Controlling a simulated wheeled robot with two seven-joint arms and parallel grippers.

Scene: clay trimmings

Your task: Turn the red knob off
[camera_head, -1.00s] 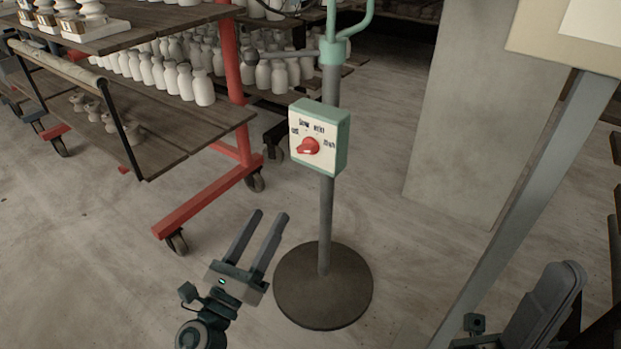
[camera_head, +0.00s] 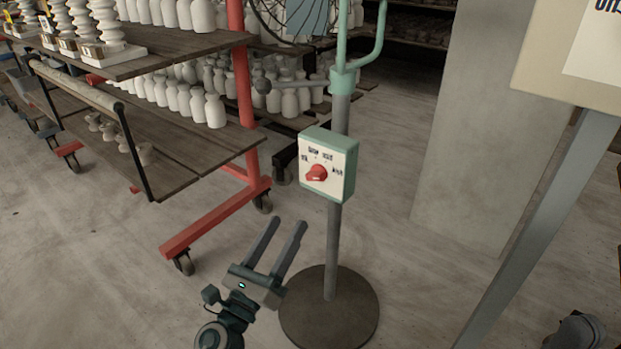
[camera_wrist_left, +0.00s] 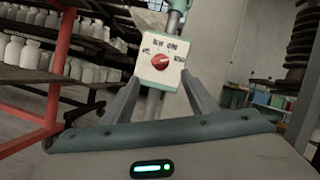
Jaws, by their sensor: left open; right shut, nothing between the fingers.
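The red knob (camera_head: 316,173) is on the pale front of a green-edged control box (camera_head: 349,170) on a grey pole. Small labels arc above and beside the knob. I cannot tell for sure which label it points at. In the left wrist view the knob (camera_wrist_left: 159,66) shows ahead, between my two fingers. My left gripper (camera_head: 288,224) is open and empty, below and left of the box, apart from the knob. Only a small dark part of my right gripper (camera_head: 580,332) shows at the lower right edge; its fingers are shut.
The pole stands on a round dark base (camera_head: 328,308). A red-framed cart (camera_head: 213,219) with wooden shelves and white bottles is to the left. A concrete pillar (camera_head: 475,130) and a slanted grey sign post (camera_head: 545,225) are to the right. Floor between is clear.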

